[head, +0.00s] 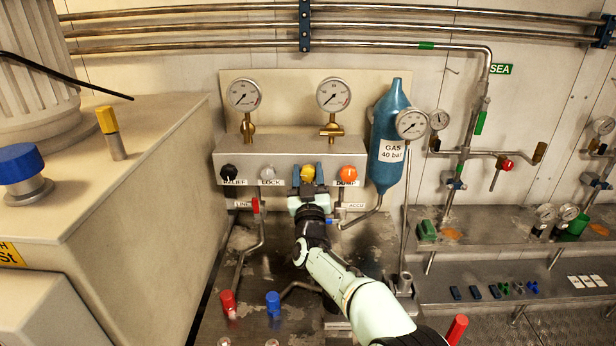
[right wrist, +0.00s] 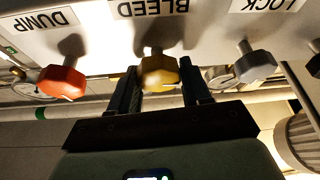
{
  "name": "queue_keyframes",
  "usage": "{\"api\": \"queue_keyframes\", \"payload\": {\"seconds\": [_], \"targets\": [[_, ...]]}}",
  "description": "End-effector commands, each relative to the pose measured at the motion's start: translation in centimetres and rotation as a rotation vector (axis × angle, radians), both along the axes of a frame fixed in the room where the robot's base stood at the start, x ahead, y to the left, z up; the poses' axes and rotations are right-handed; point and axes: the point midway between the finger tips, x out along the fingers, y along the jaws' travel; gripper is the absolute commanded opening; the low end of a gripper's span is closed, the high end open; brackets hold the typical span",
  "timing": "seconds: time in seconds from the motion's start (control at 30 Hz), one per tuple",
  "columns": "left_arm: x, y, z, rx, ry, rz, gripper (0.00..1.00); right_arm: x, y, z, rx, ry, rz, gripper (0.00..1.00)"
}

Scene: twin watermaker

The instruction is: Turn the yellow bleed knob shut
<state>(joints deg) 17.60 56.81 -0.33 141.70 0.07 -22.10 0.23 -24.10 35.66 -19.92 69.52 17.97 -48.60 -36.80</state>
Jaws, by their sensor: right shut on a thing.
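The yellow bleed knob (head: 308,173) is on the front of the pale manifold block, between the grey LOCK knob and the orange DUMP knob. My right gripper (head: 309,177) reaches up to it from below, with its dark fingers on either side of the knob. In the right wrist view, which is upside down, the yellow knob (right wrist: 160,71) sits between the two dark fingers (right wrist: 160,90) under the BLEED label (right wrist: 153,8). The gripper is shut on the knob. The knob's lower part is hidden by the gripper in the head view. My left gripper is not in view.
The orange DUMP knob (head: 348,174) and grey LOCK knob (head: 267,173) are close on either side. The black RELIEF knob (head: 229,172) is further left. Two gauges (head: 333,95) stand above the block. A blue gas bottle (head: 389,140) is at the right.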

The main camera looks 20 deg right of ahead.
Motion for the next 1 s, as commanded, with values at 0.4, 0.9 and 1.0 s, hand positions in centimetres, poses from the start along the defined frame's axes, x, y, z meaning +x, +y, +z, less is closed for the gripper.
{"api": "queue_keyframes", "payload": {"seconds": [0.4, 0.9, 1.0], "targets": [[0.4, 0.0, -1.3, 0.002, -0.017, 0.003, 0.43, 0.0, -0.1, -0.1, 0.357, -0.104, -0.001, 0.17], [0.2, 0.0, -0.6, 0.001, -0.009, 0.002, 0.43, -0.1, -0.3, 0.0, 0.815, -0.234, -0.001, 0.17], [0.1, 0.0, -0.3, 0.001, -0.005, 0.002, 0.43, -0.1, -0.3, 0.0, 0.905, -0.261, -0.002, 0.17]]}}
